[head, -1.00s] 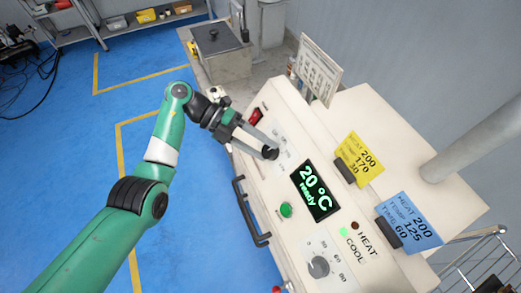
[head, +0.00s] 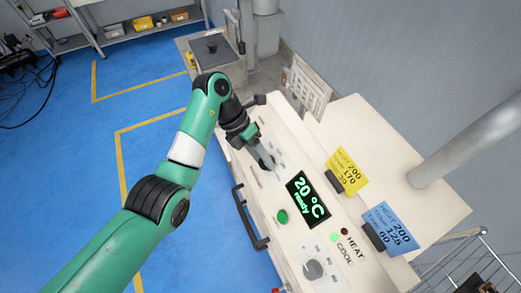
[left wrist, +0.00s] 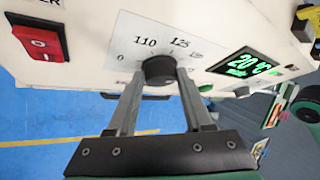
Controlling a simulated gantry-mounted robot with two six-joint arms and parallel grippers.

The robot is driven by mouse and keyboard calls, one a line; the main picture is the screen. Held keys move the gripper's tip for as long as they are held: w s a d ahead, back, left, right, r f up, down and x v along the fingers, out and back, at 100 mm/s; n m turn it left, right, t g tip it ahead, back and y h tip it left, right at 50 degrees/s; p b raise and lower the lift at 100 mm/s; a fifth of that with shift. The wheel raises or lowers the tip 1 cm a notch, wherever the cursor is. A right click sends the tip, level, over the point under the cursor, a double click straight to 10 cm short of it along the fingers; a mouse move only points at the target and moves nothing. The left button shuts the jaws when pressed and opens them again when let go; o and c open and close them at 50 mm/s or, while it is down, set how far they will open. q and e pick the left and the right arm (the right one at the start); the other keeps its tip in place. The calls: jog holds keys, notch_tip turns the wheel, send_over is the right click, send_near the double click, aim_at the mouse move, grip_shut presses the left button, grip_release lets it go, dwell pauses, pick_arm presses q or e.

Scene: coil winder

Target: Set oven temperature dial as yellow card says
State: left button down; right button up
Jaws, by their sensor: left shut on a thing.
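My left gripper (head: 266,163) is at the oven's front panel. In the left wrist view its two fingers (left wrist: 158,82) are shut on the black temperature dial (left wrist: 159,69), one on each side. The scale (left wrist: 160,40) around the dial reads 110 and 125 clearly; other marks are partly hidden or slanted. I cannot make out the dial's pointer. The yellow card (head: 347,171) stands on the oven top and shows 200, 170 and what looks like 30. The display (head: 308,199) reads 20 °C, ready. My right gripper is not in view.
A blue card (head: 391,229) reading 200, 125, 60 stands beside the yellow one. The panel also has a green button (head: 282,216), a lower dial (head: 313,269) and a red switch (left wrist: 38,38). A black handle (head: 250,216) sticks out in front. Blue floor lies open at left.

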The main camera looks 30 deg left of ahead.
pick_arm(q)
jog(key=m+y+p, duration=0.1)
jog(key=p, duration=0.1)
jog(key=m+y+p, duration=0.1)
jog(key=p, duration=0.2)
jog(key=shift+d+r+m+t, duration=0.2)
jog(key=shift+r+m+t, duration=0.1)
jog(key=shift+t, duration=0.1)
jog(key=shift+f+m+y+p, duration=0.2)
jog(key=shift+m+y+p, duration=0.2)
jog(key=shift+p, duration=0.15)
jog(key=shift+c, duration=1.5)
grip_release()
